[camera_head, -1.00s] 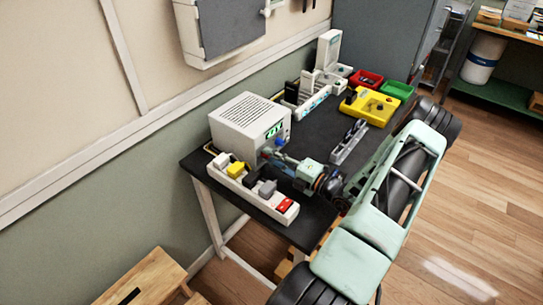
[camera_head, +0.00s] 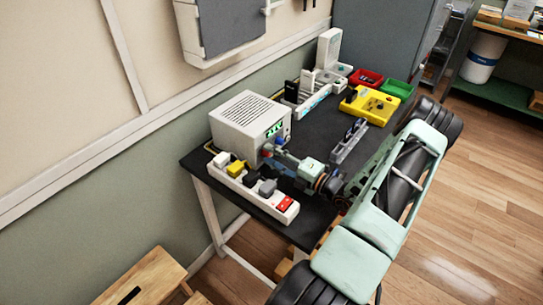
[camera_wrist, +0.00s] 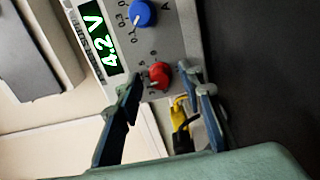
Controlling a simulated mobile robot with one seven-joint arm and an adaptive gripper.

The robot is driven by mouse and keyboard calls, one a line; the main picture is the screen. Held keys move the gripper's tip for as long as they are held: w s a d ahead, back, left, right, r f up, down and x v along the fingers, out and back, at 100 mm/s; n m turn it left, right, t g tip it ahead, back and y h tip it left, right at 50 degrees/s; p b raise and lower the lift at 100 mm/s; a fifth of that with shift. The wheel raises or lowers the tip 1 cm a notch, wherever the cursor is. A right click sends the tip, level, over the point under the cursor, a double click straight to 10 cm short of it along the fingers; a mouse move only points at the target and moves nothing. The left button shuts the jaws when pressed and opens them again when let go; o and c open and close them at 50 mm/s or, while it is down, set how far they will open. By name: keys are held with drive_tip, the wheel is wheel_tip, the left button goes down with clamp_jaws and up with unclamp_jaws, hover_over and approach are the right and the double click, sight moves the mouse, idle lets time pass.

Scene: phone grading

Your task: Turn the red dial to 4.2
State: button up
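The white power supply box (camera_head: 240,122) stands on the dark bench, and its green display (camera_wrist: 103,42) reads 4.2 V in the wrist view. The red dial (camera_wrist: 158,75) sits on its front panel, near the blue dial (camera_wrist: 143,12) and a printed scale. My gripper (camera_wrist: 161,80) is open, with one finger on each side of the red dial and visible gaps between. In the head view my gripper (camera_head: 274,156) is in front of the panel, and the display is too small to read surely.
A white power strip (camera_head: 257,191) with several plugs lies along the bench's near edge, close below my gripper. A grey slotted holder (camera_head: 348,141), a yellow device (camera_head: 369,105), a red bin (camera_head: 366,77) and a green bin (camera_head: 397,90) stand farther back.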

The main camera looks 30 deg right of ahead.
drive_tip(key=v, duration=1.1)
drive_tip(key=shift+s+d, duration=0.15)
drive_tip(key=shift+s, duration=0.2)
drive_tip(key=shift+r, duration=0.1)
